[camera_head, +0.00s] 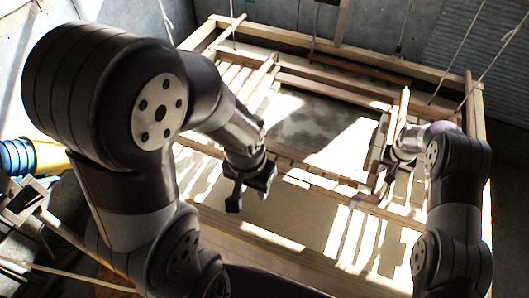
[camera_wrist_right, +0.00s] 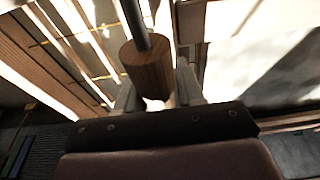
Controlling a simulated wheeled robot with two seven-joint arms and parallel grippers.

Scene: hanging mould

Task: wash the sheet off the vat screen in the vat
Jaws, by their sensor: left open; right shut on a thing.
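The vat (camera_head: 476,110) is a large wooden-rimmed tub with pale, sunlit contents. The vat screen (camera_head: 310,125) appears as a grey, patchy panel inside a wooden frame in the vat, lit brightly at its right. I cannot tell a separate sheet from its surface. My left gripper (camera_head: 248,190) is open and empty over the near side of the vat, in front of the screen's near bar. My right gripper (camera_head: 388,165) is at the frame's right side. In the right wrist view, my right gripper (camera_wrist_right: 155,100) is shut on a round wooden handle (camera_wrist_right: 148,68) with a dark rod.
Ropes (camera_head: 446,68) hang down around the vat. Slats (camera_head: 235,78) lie across its left end. A blue and yellow roll (camera_head: 30,156) and loose wooden bars (camera_head: 45,215) stand at the left. A corrugated wall (camera_head: 480,55) closes the back right.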

